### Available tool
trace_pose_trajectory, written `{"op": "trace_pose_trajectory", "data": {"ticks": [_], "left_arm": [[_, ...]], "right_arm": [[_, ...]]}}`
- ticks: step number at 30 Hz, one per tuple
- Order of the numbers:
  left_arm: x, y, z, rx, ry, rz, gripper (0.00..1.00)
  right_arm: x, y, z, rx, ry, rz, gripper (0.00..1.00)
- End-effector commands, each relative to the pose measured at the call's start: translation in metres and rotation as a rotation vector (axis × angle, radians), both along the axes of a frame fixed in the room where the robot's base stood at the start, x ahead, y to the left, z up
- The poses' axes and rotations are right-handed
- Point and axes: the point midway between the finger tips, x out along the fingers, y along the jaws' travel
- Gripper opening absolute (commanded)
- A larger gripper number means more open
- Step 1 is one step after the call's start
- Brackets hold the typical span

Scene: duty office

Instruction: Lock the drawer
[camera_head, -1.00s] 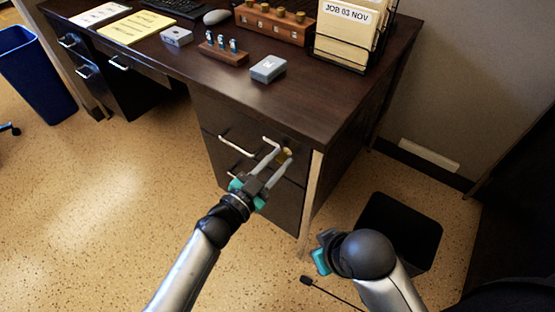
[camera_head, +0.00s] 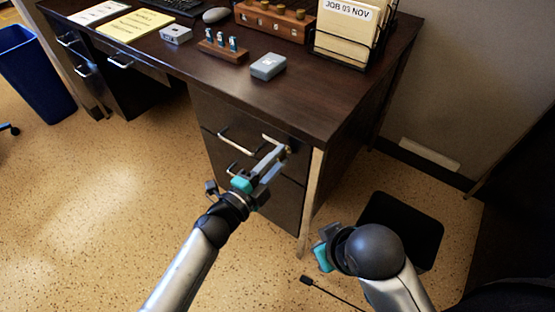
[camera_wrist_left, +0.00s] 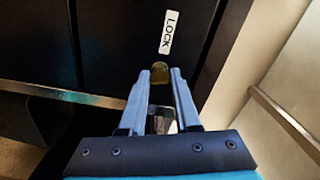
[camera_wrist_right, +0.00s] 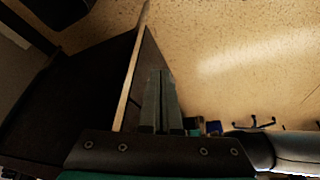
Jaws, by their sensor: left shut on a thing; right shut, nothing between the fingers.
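The desk's dark right-hand drawer (camera_head: 215,118) has a silver bar handle (camera_head: 237,142) and appears shut. A small brass lock knob (camera_wrist_left: 159,72) sits on its front, below a white LOCK label (camera_wrist_left: 169,32) in the left wrist view. My left gripper (camera_head: 277,152) is shut on the brass knob, with a fingertip on each side of it; the fingers largely hide the knob in the head view. My right gripper (camera_wrist_right: 160,100) is shut and empty, low beside the desk's right end; the right arm mostly hides it in the head view.
On the desktop (camera_head: 300,100) are a grey box (camera_head: 268,66), a wooden stand with blue-topped pieces (camera_head: 222,47) and a file rack (camera_head: 347,30). A blue bin (camera_head: 35,75) is far left.

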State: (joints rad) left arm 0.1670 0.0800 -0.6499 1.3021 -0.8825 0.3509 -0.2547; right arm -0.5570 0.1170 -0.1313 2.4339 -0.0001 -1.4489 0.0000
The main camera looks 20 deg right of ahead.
Motion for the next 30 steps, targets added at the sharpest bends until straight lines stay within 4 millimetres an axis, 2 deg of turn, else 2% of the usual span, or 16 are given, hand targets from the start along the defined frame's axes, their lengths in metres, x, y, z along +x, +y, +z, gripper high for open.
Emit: {"op": "trace_pose_trajectory", "data": {"ticks": [5, 12, 30], "left_arm": [[0.000, 0.001, -0.001, 0.083, -0.104, 0.002, 0.00], [0.000, 0.001, -0.001, 0.156, -0.197, 0.002, 0.00], [0.000, 0.001, 0.000, 0.194, -0.246, 0.002, 0.00]], "right_arm": [[-0.003, -0.001, 0.007, 0.002, -0.009, -0.003, 0.00], [0.004, 0.007, 0.003, 0.022, -0.063, 0.014, 0.00], [0.010, 0.011, 0.003, 0.034, -0.094, 0.021, 0.00]]}}
